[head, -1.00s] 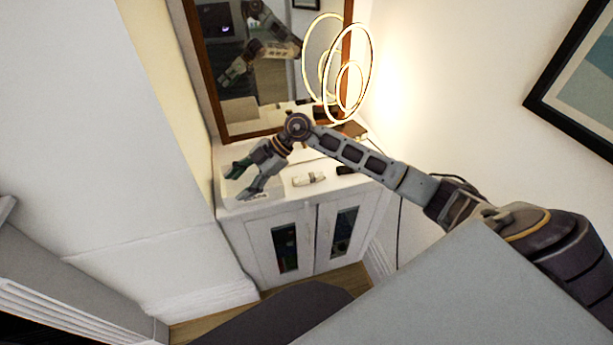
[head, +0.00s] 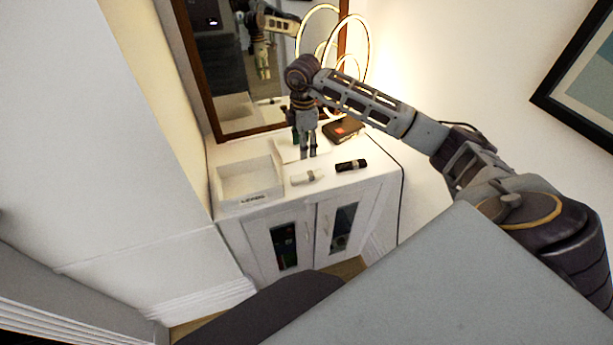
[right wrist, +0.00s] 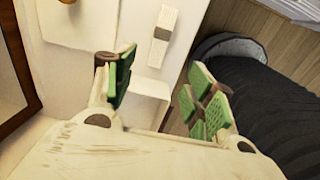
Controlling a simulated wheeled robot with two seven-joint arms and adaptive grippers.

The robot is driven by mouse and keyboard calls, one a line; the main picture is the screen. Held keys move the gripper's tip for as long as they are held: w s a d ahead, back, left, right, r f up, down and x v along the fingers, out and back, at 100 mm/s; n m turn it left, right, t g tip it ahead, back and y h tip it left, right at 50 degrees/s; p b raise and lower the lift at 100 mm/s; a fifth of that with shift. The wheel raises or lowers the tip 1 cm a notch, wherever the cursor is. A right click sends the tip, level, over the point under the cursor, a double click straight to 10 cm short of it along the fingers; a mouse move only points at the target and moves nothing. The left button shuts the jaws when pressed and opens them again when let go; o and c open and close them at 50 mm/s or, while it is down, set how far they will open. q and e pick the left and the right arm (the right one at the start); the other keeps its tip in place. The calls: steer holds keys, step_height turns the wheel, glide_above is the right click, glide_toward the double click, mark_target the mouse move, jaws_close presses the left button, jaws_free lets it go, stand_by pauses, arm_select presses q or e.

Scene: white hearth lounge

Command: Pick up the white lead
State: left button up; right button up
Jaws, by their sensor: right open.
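The white lead (head: 307,177) is a short white bundle with a grey band, lying on top of the white cabinet near its front edge. It also shows in the right wrist view (right wrist: 163,35), at top centre beyond my fingers. My right gripper (head: 308,153) points down over the cabinet top, behind the lead in the head view. In the right wrist view its green-padded fingers (right wrist: 162,92) are spread apart with nothing between them, and the lead is clear of them. My left gripper is not in view.
A white open tray (head: 248,200) with a label stands left of the lead. A black bundle (head: 351,165) lies right of it. A dark box (head: 343,130), a lit ring lamp (head: 367,45) and a brown-framed mirror (head: 205,75) are at the back.

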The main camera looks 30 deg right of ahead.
steer(key=shift+f, duration=0.1)
glide_above(304, 175)
step_height(304, 175, down, 8)
steer(key=shift+s+f+p, duration=0.15)
steer(key=shift+p, duration=0.15)
steer(key=shift+f, duration=0.1)
stand_by(0.3)
